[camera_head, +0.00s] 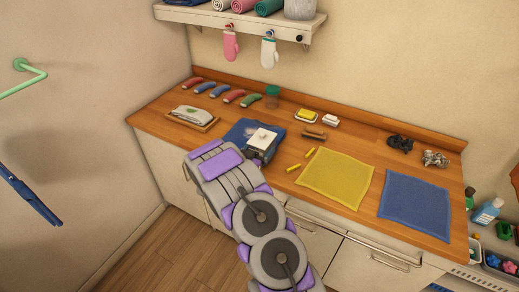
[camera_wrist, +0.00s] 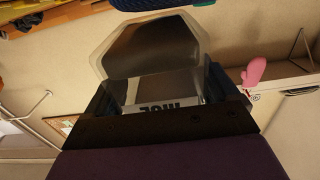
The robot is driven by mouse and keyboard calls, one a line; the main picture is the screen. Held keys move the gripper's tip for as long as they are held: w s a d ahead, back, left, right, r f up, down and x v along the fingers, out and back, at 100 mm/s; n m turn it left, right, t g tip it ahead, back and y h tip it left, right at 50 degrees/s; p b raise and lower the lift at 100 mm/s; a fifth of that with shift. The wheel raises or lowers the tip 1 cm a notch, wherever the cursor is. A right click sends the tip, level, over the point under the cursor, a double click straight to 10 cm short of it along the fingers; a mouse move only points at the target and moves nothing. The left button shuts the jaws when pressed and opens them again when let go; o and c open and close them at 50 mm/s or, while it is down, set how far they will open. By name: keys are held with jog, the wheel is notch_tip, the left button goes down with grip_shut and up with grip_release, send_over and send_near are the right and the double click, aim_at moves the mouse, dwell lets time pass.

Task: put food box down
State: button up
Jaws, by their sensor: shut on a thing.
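A pale food box (camera_head: 263,138) with a small knob-like spot on top is at my gripper (camera_head: 257,152), over a dark blue cloth (camera_head: 238,129) on the wooden counter. In the wrist view my gripper (camera_wrist: 150,95) is shut on the box, whose grey, angular body (camera_wrist: 152,48) fills the space beyond the fingers. My arm and gripper hide the box's near side and part of the cloth. I cannot tell whether the box touches the cloth or hangs just above it.
Left on the counter (camera_head: 155,123) are a tray with a folded cloth (camera_head: 193,117) and several coloured rolls. Behind are a green-lidded jar (camera_head: 272,96) and a soap dish (camera_head: 306,115). Right are yellow sticks (camera_head: 301,162), a yellow cloth (camera_head: 336,180) and a blue cloth (camera_head: 415,204).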

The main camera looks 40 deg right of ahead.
jog(key=shift+f, duration=0.3)
jog(key=o, duration=1.1)
jog(key=shift+f, duration=0.1)
jog(key=shift+r, duration=0.45)
jog(key=p+v, duration=0.1)
jog(key=v, duration=1.1)
jog(key=shift+a, duration=0.1)
